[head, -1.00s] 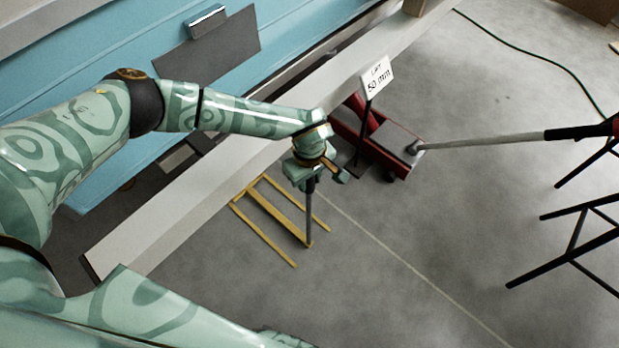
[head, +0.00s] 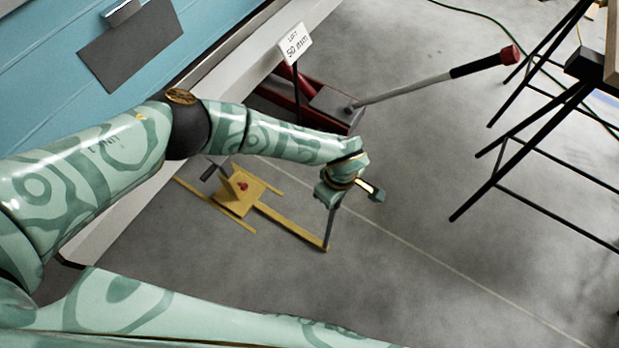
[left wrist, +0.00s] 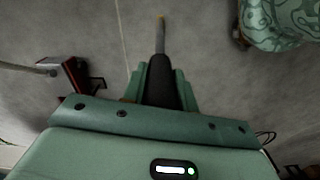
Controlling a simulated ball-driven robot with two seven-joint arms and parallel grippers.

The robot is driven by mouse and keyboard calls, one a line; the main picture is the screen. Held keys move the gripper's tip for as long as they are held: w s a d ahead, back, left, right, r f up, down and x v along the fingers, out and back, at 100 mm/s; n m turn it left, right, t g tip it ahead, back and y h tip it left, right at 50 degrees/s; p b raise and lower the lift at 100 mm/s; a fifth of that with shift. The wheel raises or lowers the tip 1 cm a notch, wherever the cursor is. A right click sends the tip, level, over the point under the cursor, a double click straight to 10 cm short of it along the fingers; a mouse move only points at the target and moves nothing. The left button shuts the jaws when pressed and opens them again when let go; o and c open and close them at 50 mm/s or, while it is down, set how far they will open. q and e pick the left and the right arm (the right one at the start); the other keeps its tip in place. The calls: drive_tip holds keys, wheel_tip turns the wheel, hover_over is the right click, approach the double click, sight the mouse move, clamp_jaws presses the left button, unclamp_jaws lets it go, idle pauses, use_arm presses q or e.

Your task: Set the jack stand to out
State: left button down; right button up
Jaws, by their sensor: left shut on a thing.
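The jack stand (head: 232,198) is a yellow block with a red spot, low on the floor beside the camper's pale lower beam. It sits between two thin yellow floor strips (head: 215,205). A yellow bar (head: 292,229) runs from it out to the foot of a thin grey upright rod (head: 330,232). My left gripper (head: 333,203) is shut on the upper end of this rod, out from the beam. In the left wrist view, my left gripper (left wrist: 160,78) is closed around a black grip (left wrist: 160,94) with the rod beyond it.
A red floor jack (head: 335,105) with a long handle (head: 420,87) stands behind the gripper, with a "LIFT 50 mm" sign (head: 295,43) near it. Black trestle legs (head: 520,165) stand at the right.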

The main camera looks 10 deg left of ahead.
use_arm(q)
drive_tip(key=shift+s+d, duration=0.35)
drive_tip(key=shift+d, duration=0.55)
drive_tip(key=shift+s+d, duration=0.3)
drive_tip(key=shift+d, duration=0.65)
drive_tip(key=shift+s+d, duration=0.35)
drive_tip(key=shift+d, duration=0.55)
drive_tip(key=c, duration=1.1)
unclamp_jaws()
use_arm(e)
drive_tip(key=shift+d+f, duration=0.1)
drive_tip(key=shift+d, duration=0.25)
drive_tip(key=shift+w, duration=0.1)
use_arm(q)
wheel_tip(320, 180, up, 16)
drive_tip(key=p, duration=0.6)
drive_tip(key=shift+r+p, duration=0.15)
drive_tip(key=shift+p, duration=0.15)
use_arm(e)
drive_tip(key=shift+t, duration=0.4)
drive_tip(key=r, duration=0.1)
drive_tip(key=w+a+r, duration=0.1)
drive_tip(key=r, duration=0.3)
drive_tip(key=shift+w+a+r, duration=0.15)
drive_tip(key=shift+w+r, duration=0.05)
